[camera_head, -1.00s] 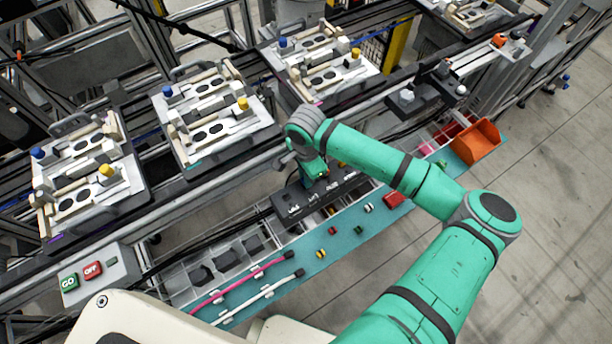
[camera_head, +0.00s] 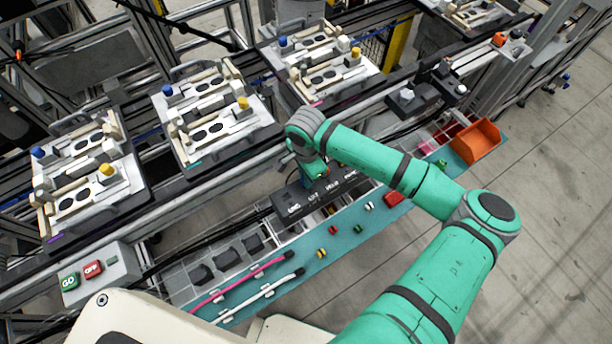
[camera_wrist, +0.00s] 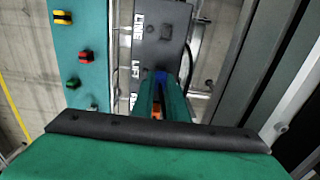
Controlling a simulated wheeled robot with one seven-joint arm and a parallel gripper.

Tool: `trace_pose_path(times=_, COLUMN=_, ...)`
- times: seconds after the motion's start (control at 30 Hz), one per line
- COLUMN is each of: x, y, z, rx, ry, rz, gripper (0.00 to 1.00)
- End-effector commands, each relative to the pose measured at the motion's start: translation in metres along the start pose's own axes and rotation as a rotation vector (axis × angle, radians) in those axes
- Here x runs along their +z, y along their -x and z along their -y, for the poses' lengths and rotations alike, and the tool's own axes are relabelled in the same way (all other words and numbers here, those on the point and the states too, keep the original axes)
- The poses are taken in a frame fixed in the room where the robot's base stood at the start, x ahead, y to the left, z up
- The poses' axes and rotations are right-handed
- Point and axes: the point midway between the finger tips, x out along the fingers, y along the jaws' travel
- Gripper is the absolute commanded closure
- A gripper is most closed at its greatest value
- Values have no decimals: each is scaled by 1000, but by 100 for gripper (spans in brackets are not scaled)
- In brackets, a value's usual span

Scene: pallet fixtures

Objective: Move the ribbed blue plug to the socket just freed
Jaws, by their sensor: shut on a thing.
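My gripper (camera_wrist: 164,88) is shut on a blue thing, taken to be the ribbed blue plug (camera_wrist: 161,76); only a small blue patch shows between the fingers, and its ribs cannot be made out. In the head view my gripper (camera_head: 317,180) is over the dark labelled socket box (camera_head: 283,203). The box also shows in the wrist view (camera_wrist: 152,45), with white labels such as LINE and LIFT. The gripper and wrist hide part of the box, so I cannot tell whether the plug touches a socket.
Beside the box runs a teal shelf (camera_head: 345,230) with small red, yellow and green parts. A grey divided tray (camera_head: 228,258) and pink and white cables lie left. An orange bin (camera_head: 476,141) stands right. Pallet fixtures (camera_head: 210,110) line the conveyor behind.

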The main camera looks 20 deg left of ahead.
Motion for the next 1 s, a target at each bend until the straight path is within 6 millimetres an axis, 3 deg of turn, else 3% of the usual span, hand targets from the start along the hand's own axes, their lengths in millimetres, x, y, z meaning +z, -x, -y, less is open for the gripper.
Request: trace_pose_path(times=1.0, x=0, y=-11, z=0, rx=1, ry=0, rz=0, gripper=100)
